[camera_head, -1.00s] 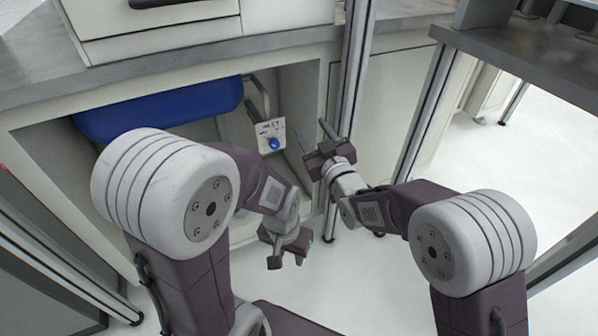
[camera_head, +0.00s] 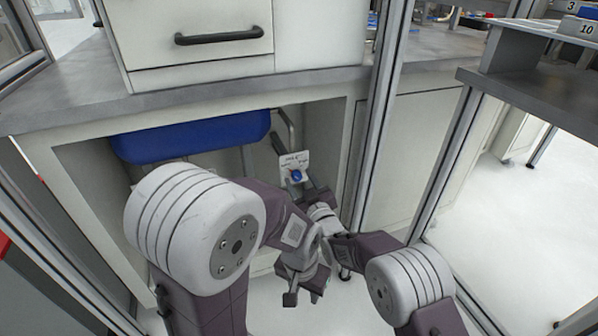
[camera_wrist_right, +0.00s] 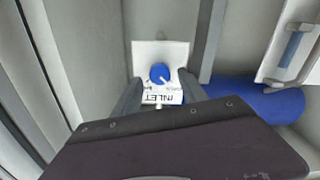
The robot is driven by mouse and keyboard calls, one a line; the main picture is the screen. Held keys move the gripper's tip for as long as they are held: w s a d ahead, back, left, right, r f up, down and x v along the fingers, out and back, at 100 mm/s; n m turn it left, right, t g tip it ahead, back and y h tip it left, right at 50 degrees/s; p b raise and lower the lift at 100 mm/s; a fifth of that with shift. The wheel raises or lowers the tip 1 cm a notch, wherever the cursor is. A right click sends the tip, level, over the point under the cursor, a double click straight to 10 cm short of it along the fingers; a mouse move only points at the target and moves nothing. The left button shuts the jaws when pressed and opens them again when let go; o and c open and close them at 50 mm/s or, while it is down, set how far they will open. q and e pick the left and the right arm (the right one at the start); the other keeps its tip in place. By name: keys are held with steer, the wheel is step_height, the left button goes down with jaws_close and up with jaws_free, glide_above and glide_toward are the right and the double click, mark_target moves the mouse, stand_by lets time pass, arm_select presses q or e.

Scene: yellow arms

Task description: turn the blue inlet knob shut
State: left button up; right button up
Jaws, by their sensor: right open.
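The blue inlet knob (camera_head: 296,175) sits on a small white panel (camera_head: 293,160) inside the open cabinet under the counter. In the right wrist view the knob (camera_wrist_right: 160,73) is near the top centre, with a white pointer mark on it and an upside-down INLET label (camera_wrist_right: 161,97) below. My right gripper (camera_head: 302,187) is open in front of the panel. In its wrist view its two fingers (camera_wrist_right: 160,88) stand on either side of the knob and label; I cannot tell whether they touch. My left gripper (camera_head: 303,296) is lower, empty, its fingers apart, away from the knob.
A blue basin (camera_head: 190,137) hangs under the grey counter (camera_head: 200,88) beside a grey pipe (camera_head: 287,125). Metal frame posts (camera_head: 383,110) stand right of the opening. A dark shelf (camera_head: 540,95) is at the right, with clear floor below.

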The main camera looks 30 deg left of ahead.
steer(key=shift+w+a+f, duration=0.25)
steer(key=shift+w+a, duration=0.15)
arm_select(q)
steer(key=shift+f, duration=0.6)
arm_select(e)
steer(key=shift+c, duration=0.3)
jaws_close()
